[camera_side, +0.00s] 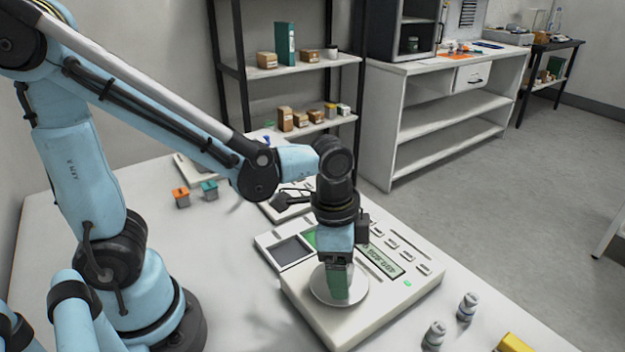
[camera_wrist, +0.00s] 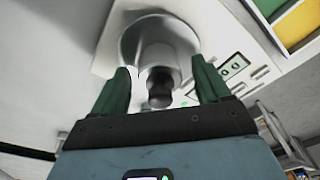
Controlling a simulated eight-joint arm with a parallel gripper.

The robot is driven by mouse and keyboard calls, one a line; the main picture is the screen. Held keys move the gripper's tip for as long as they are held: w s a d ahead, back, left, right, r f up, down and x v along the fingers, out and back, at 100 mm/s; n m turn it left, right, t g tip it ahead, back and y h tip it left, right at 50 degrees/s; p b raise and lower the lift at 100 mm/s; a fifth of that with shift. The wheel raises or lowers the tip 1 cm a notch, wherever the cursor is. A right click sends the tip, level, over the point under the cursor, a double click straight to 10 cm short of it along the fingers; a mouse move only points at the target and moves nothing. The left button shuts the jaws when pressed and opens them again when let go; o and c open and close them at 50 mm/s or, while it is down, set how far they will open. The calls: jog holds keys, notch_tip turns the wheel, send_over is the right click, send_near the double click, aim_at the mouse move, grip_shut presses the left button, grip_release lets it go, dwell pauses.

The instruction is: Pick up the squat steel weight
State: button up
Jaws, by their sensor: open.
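A steel weight (camera_wrist: 160,86) with a dark knob stands on the round pan (camera_wrist: 186,38) of a scale, in the wrist view. My gripper (camera_wrist: 162,74) is open, with one green finger on each side of this weight; I cannot tell whether either touches it. In the side view my gripper (camera_side: 338,284) points down over the pan (camera_side: 360,292), and its fingers hide the weight. Two other steel weights, one nearer (camera_side: 434,336) and one farther (camera_side: 467,307), stand upright on the table right of the scale.
The scale (camera_side: 408,295) has a display and buttons behind the pan. A yellow object (camera_side: 514,343) lies at the lower right. An orange block (camera_side: 181,197) and a teal block (camera_side: 209,190) sit at the back left. Bare table lies left of the scale.

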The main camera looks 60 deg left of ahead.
jog(key=c, duration=1.4)
grip_shut()
jog(key=shift+r, duration=0.2)
